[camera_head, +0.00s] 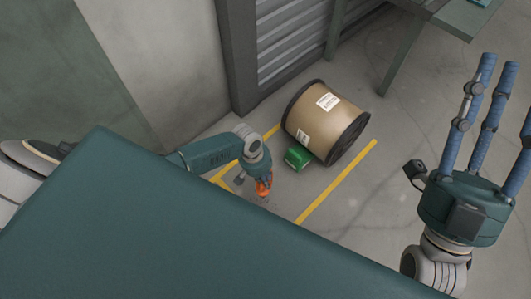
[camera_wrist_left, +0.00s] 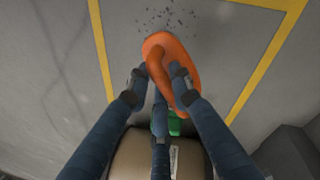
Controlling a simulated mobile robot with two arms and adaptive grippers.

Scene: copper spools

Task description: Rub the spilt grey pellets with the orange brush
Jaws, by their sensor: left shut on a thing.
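My left gripper (camera_wrist_left: 155,85) is shut on the orange brush (camera_wrist_left: 182,62), with its blue fingers around the brush's curved handle. The brush also shows in the head view (camera_head: 263,187), low by the floor at the end of my left arm. The spilt grey pellets (camera_wrist_left: 166,19) lie scattered on the grey floor just beyond the brush in the left wrist view. A gap of floor shows between most pellets and the brush; whether its underside touches the floor is hidden. My right gripper (camera_head: 502,115) is open and empty, its fingers spread and pointing up.
A large wrapped spool (camera_head: 325,122) lies on its side, with a green block (camera_head: 298,157) against its near side. Yellow floor lines (camera_head: 335,181) border this area. A wall and a ribbed shutter (camera_head: 290,38) stand behind. A table (camera_head: 455,15) is at the upper right.

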